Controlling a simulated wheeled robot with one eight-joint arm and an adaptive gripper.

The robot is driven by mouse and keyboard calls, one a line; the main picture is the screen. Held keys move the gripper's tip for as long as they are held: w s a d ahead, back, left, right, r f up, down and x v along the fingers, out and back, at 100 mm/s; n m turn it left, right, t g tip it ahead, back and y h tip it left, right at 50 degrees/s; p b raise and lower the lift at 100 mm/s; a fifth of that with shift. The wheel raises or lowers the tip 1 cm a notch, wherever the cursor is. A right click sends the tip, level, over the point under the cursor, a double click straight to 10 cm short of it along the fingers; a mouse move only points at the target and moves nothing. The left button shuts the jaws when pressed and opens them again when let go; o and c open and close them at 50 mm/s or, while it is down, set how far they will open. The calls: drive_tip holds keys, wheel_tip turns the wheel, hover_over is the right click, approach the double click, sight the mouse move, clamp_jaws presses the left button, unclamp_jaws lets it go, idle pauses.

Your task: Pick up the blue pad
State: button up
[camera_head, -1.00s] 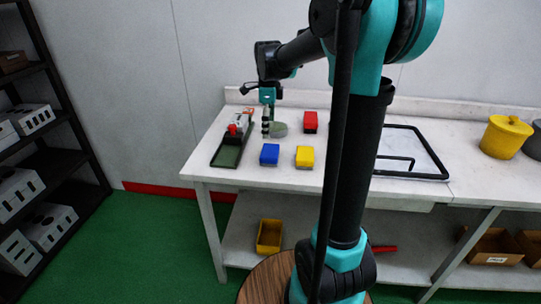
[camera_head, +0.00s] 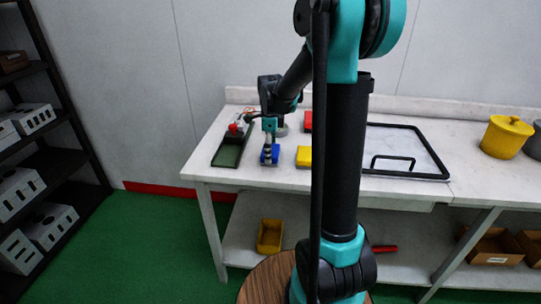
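The blue pad (camera_head: 264,158) lies on the white table, near its front edge and left of the yellow pad. My gripper (camera_head: 269,153) points down directly over the blue pad and hides its middle. The fingers look close to or at the pad, but I cannot tell whether they touch it. The fingers are too small to tell whether they are open or shut.
A black frame (camera_head: 444,176) lies on the right. A yellow pot (camera_head: 505,137) stands further right.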

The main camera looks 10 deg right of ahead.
drive_tip(key=c, duration=1)
drive_tip(key=shift+r, duration=0.1)
drive_tip(key=shift+c, duration=0.2)
wheel_tip(320, 180, up, 20)
drive_tip(key=o, duration=0.6)
drive_tip(key=shift+c, duration=0.2)
drive_tip(key=c, duration=0.4)
